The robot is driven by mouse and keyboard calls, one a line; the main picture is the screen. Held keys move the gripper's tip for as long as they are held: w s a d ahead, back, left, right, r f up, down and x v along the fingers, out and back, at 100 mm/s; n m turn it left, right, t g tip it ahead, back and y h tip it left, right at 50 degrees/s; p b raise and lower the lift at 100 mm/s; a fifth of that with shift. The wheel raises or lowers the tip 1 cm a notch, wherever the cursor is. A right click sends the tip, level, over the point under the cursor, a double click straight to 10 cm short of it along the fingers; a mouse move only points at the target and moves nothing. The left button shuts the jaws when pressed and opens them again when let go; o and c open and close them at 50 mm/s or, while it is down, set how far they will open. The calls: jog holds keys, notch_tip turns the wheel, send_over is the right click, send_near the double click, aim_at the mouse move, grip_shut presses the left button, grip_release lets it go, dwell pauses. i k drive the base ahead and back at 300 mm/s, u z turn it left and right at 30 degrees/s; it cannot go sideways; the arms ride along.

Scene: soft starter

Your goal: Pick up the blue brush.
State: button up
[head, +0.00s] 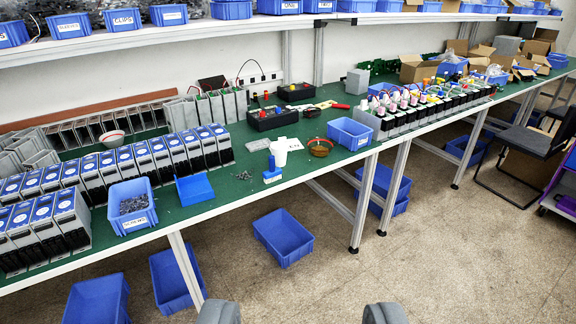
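A small blue object (272,172), which looks like the blue brush, stands on the green bench top (240,200) near its front edge. It has an upright part above a wider base; its details are too small to make out. It is just in front of the white cup (287,148). My gripper (302,313) shows only as two grey fingertips at the bottom edge, set wide apart with nothing between them. It is well in front of the bench and apart from the blue object.
A blue bin of small parts (132,206) and a shallow blue tray (195,188) sit left of it. An amber bowl (320,148) and an empty blue bin (350,134) are right. Blue crates (283,237) lie under the bench. A black chair (530,140) stands far right. The front floor is clear.

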aim_at(274, 174)
jog(key=z, duration=1.1)
jog(key=i, duration=2.1)
jog(key=u, duration=1.7)
jog(key=i, duration=1)
